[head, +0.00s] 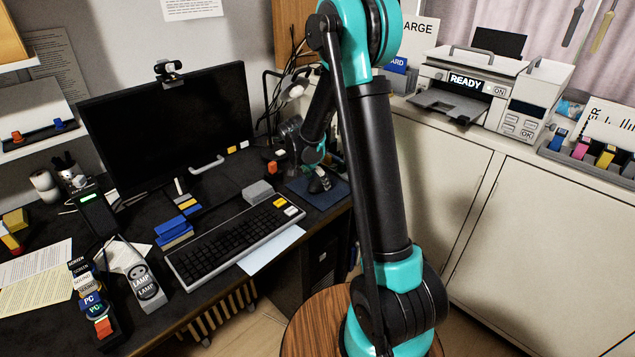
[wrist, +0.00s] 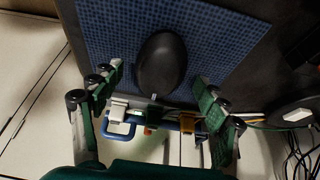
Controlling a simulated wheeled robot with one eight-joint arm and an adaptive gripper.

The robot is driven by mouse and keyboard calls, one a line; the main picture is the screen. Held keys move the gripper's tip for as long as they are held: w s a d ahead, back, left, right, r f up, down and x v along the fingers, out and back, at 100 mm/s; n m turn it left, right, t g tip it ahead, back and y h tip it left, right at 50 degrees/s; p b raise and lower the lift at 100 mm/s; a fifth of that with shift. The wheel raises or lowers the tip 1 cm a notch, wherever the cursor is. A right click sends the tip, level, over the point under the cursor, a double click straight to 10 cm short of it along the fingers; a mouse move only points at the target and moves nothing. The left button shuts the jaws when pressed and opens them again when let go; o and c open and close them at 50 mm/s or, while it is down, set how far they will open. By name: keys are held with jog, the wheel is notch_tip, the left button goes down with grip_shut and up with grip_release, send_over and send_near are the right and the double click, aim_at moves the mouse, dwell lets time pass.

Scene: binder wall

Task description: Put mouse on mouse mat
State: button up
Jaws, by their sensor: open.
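The black mouse (wrist: 161,66) lies on the blue checked mouse mat (wrist: 105,30), near the mat's lower edge in the wrist view. The mat (head: 334,197) also shows at the right end of the desk in the head view, with the dark mouse (head: 319,184) on it. My gripper (wrist: 158,74) is open, with one finger on each side of the mouse. A gap shows between the mouse and each finger. In the head view my gripper (head: 312,160) is small and dark just above the mat, and its fingers are hard to make out.
The keyboard (head: 236,243) and a grey block (head: 257,192) are left of the mat. The monitor (head: 170,130) stands behind. Loose cables (wrist: 292,140) lie at the right of the wrist view. The desk edge is close to the mat; white cabinets (head: 480,210) stand right.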

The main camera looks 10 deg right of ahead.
jog(key=v, duration=1.1)
jog(key=s+d+f+n+y, duration=0.1)
jog(key=s+d+n, duration=0.2)
jog(key=s, duration=0.6)
jog(key=s+d+f+n+t+y, duration=0.1)
jog(key=s+d+f+n, duration=0.1)
jog(key=s, duration=0.7)
jog(key=s+d+f+n+y, duration=0.1)
jog(key=s+d+n, duration=0.3)
jog(key=s, duration=0.5)
jog(key=shift+s+f+n+y, duration=0.25)
jog(key=shift+f+n+y, duration=0.15)
jog(key=shift+f+n, duration=0.4)
